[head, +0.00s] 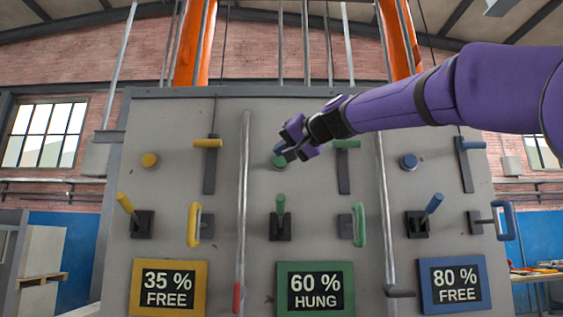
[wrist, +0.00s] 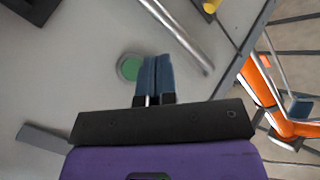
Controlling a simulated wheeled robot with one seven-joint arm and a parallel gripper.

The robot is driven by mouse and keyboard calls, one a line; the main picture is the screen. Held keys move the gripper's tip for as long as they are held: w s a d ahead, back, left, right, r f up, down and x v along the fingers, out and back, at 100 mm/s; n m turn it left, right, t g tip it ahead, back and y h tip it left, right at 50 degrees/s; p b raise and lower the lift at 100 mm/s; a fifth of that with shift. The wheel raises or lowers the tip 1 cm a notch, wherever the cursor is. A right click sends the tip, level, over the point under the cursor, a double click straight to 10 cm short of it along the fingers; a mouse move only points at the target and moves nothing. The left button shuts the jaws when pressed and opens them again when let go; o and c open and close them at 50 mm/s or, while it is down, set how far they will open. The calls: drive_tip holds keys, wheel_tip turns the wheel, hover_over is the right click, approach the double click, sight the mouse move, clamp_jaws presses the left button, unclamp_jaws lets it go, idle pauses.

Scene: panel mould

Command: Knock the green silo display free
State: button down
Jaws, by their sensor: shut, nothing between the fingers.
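The green-framed silo display (head: 315,290) at the lower middle of the panel reads 60 % HUNG. Above it are a green lever (head: 281,203) on a black base, a green loop handle (head: 359,225), a green-topped slotted bar (head: 346,144) and a round green button (head: 279,162). My gripper (head: 287,151) is in front of the button and partly covers it in the head view. In the wrist view my gripper (wrist: 155,72) has its blue fingers together and empty, beside the green button (wrist: 129,67). I cannot tell whether they touch it.
The yellow display (head: 170,287) reads 35 % FREE and the blue display (head: 453,283) reads 80 % FREE, each below similar controls. A grey vertical pipe (head: 243,200) with a red end stands left of the green controls, and another (head: 384,200) stands right.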

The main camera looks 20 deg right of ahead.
sight(282, 159)
drive_tip(key=shift+w+d, duration=0.45)
drive_tip(key=shift+w, duration=0.95)
drive_tip(key=shift+w+d, duration=0.4)
drive_tip(key=shift+w, duration=0.95)
drive_tip(key=shift+w+d, duration=0.45)
drive_tip(key=shift+w, duration=0.95)
drive_tip(key=shift+w+d, duration=0.15)
drive_tip(key=shift+w, duration=0.25)
drive_tip(key=shift+w+d, duration=0.15)
drive_tip(key=shift+w, duration=0.3)
drive_tip(key=shift+s, duration=0.15)
drive_tip(key=shift+s+a, duration=0.25)
drive_tip(key=shift+s, duration=0.45)
drive_tip(key=s, duration=0.1)
drive_tip(key=s+a, duration=0.1)
drive_tip(key=s, duration=0.2)
drive_tip(key=shift+s+a, duration=0.3)
drive_tip(key=shift+s, duration=0.05)
